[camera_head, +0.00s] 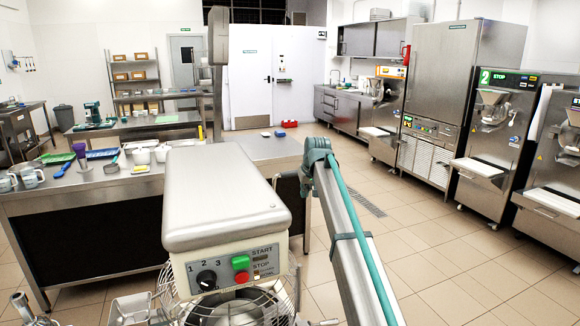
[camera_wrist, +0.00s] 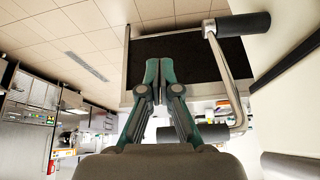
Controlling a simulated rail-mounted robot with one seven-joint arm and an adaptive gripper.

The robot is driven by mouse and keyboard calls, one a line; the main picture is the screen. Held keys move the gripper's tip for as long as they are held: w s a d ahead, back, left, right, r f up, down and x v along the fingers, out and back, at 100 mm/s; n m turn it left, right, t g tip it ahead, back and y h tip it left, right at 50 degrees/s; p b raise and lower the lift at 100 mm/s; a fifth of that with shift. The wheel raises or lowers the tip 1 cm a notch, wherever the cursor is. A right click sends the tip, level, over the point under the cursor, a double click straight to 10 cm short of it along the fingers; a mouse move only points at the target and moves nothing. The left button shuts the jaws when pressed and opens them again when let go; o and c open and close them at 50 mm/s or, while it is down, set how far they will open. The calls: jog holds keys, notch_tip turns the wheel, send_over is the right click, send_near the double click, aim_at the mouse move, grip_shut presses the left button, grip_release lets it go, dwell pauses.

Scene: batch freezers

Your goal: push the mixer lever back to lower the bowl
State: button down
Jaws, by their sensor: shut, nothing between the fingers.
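The mixer (camera_head: 225,200) stands in front of me, cream-coloured, with a dial and green and red buttons. Its bowl (camera_head: 240,306) is low in the head view, behind a wire guard, and partly cut off by the frame edge. In the wrist view, a bent metal lever (camera_wrist: 226,78) with a black grip (camera_wrist: 243,24) is beside the cream mixer body at the right. My gripper (camera_wrist: 155,82) is shut and empty, with its teal fingertips together, left of the lever and apart from it in the picture. The head view does not clearly show the lever or my fingertips.
A steel worktable (camera_head: 80,192) with cups, trays and tubs stands behind the mixer. Freezer machines (camera_head: 498,140) line the right wall. The tiled floor (camera_head: 440,245) between is clear. In the wrist view, a dark cylinder (camera_wrist: 288,166) shows at the lower right.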

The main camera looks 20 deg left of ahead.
jog(key=w+a+r, duration=0.1)
jog(key=a+r, duration=0.2)
jog(key=r, duration=0.5)
jog(key=w+a+r+n, duration=0.1)
jog(key=w+a+r, duration=0.1)
jog(key=r, duration=0.6)
jog(key=shift+a+r+n+y, duration=0.3)
jog(key=shift+a+r+y, duration=0.1)
jog(key=shift+a, duration=0.4)
jog(key=p+x, duration=0.3)
jog(key=x, duration=0.7)
jog(key=s+d+b, duration=0.1)
jog(key=b, duration=0.1)
jog(key=s+d+b, duration=0.1)
jog(key=b, duration=0.1)
jog(key=shift+s+d+f, duration=0.3)
jog(key=shift+d+f, duration=0.1)
jog(key=shift+b, duration=0.3)
